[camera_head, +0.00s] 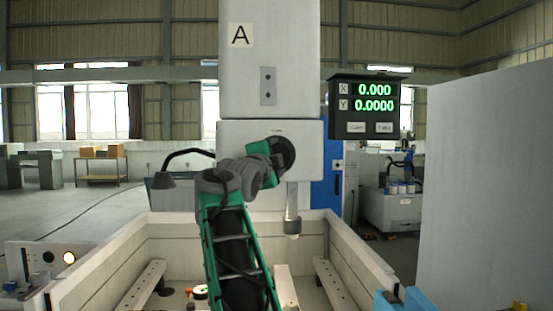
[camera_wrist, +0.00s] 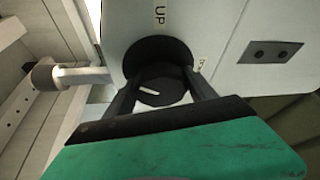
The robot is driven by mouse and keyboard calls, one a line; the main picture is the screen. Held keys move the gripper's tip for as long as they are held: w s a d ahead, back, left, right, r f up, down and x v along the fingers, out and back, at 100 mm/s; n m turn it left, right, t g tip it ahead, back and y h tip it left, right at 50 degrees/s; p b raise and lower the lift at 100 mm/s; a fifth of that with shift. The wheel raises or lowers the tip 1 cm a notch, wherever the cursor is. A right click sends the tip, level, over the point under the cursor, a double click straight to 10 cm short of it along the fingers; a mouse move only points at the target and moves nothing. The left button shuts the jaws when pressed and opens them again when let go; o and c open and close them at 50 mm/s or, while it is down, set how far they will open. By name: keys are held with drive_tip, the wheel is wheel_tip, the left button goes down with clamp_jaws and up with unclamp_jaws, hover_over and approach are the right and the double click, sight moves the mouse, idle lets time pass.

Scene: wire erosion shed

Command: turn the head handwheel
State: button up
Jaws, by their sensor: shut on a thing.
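The head handwheel (camera_wrist: 158,58) is a round black knob on the front of the white machine head (camera_wrist: 120,22). In the wrist view a white mark shows on its face, and the word UP is printed beside it. My gripper (camera_wrist: 158,92) has its two dark fingers on either side of the knob and is shut on it. In the head view the handwheel (camera_head: 283,153) shows as a dark disc, partly hidden by my green and grey wrist. My gripper's fingers are hidden in that view.
A nozzle (camera_head: 292,212) hangs below the head, close to my arm. A large pale panel (camera_head: 490,190) stands far right.

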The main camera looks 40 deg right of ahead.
drive_tip(key=m, duration=0.2)
drive_tip(key=shift+r+m+g+y+p, duration=0.1)
drive_tip(key=shift+m+g+y+p, duration=0.3)
drive_tip(key=shift+m+y+p, duration=0.55)
drive_tip(key=shift+m+y, duration=0.05)
drive_tip(key=shift+m, duration=0.8)
drive_tip(key=o, duration=1.4)
